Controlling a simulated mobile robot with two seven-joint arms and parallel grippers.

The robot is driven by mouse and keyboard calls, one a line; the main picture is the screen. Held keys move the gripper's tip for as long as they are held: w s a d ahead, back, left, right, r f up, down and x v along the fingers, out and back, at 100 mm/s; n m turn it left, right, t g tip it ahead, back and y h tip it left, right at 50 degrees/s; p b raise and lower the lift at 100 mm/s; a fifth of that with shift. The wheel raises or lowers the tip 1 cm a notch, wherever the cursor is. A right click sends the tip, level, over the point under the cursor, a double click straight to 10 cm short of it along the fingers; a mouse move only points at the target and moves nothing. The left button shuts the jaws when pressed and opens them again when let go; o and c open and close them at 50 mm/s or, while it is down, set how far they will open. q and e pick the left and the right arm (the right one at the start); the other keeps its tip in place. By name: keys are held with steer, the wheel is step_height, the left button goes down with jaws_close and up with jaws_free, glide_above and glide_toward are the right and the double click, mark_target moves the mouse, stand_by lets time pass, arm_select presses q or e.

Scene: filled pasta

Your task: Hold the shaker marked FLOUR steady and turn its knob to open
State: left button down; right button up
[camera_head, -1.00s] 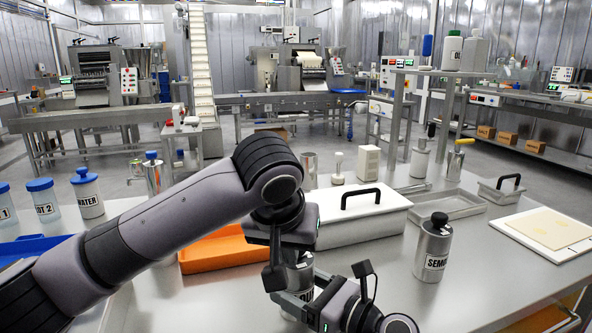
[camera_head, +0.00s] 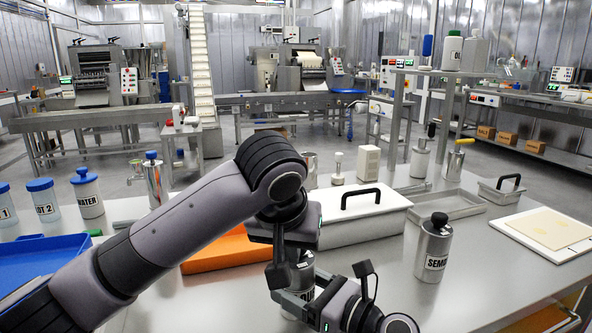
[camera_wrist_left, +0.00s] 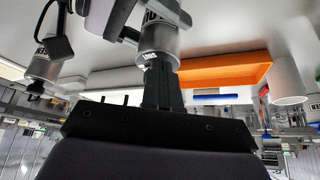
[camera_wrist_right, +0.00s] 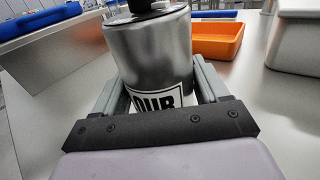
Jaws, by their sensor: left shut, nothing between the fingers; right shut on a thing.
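The shaker marked FLOUR (camera_head: 304,268) is a steel cylinder, largely hidden behind my grippers in the head view. In the right wrist view the shaker (camera_wrist_right: 150,50) stands between my right fingers, with part of its label and its black top (camera_wrist_right: 150,5) showing. My right gripper (camera_wrist_right: 158,72) is shut on its body from both sides. My left gripper (camera_head: 279,274) is shut and empty at the shaker's top. In the left wrist view its fingers (camera_wrist_left: 160,72) overlap the shaker's end (camera_wrist_left: 158,45); they hide the knob, so contact is unclear.
A second steel shaker, marked SEM... (camera_head: 433,248), stands to the right. A white lidded box (camera_head: 360,225) and an orange tray (camera_head: 215,252) lie behind the grippers. A blue tray (camera_head: 40,258) and blue-capped bottles (camera_head: 87,195) are at left. The counter at front right is clear.

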arm_select(q)
steer(key=shift+s, duration=0.15)
arm_select(e)
steer(key=shift+s+a, duration=0.15)
arm_select(q)
step_height(320, 180, up, 6)
steer(key=shift+s, duration=0.25)
stand_by(0.3)
arm_select(e)
steer(key=o, duration=1.3)
steer(key=shift+d, duration=0.2)
